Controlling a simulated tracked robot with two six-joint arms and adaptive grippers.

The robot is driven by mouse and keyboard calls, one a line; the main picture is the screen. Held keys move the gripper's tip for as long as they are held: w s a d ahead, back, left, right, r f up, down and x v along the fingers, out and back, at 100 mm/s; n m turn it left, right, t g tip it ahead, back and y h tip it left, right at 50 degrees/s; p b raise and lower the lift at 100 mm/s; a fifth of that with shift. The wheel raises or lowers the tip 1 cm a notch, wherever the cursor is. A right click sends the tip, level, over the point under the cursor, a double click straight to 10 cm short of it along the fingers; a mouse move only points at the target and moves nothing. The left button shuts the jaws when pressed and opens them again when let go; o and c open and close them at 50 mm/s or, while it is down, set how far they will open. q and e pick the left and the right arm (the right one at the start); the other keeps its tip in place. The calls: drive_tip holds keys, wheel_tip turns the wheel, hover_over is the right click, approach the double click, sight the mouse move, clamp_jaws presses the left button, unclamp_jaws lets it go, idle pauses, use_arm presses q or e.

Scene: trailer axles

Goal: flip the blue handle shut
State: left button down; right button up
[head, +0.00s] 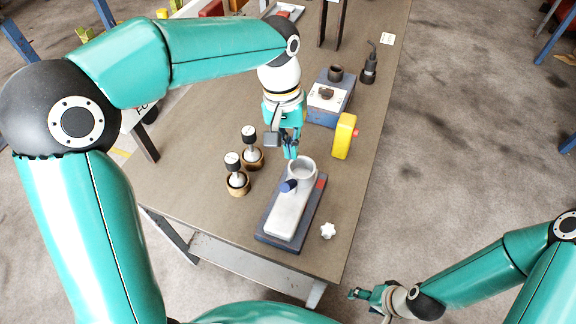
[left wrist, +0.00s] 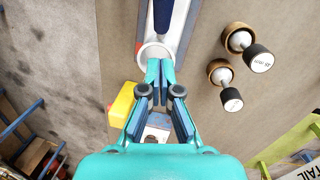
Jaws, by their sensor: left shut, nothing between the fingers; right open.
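The blue handle (head: 289,186) shows in the head view as a short dark blue piece on a light grey body, beside a round grey ring (head: 302,167). The body lies on a dark base plate (head: 263,237). In the left wrist view the blue handle (left wrist: 163,16) is a dark blue bar at the top edge, partly cut off. My left gripper (head: 291,156) is shut and empty, just behind the ring; its fingertips (left wrist: 160,65) appear near the ring in the left wrist view. My right gripper (head: 356,294) is open and empty, low beyond the table's front right edge.
Two gauge-like knobs on brass bases (head: 237,184) stand left of the fixture. The table's left front is clear.

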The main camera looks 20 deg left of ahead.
sight(291, 180)
use_arm(q)
drive_tip(key=shift+s+d+f, duration=0.2)
drive_tip(key=shift+s+f, duration=0.55)
drive_tip(key=shift+f, duration=0.05)
drive_tip(key=shift+s+d+f, duration=0.2)
drive_tip(key=shift+s+f, duration=0.55)
use_arm(e)
drive_tip(key=shift+r, duration=0.15)
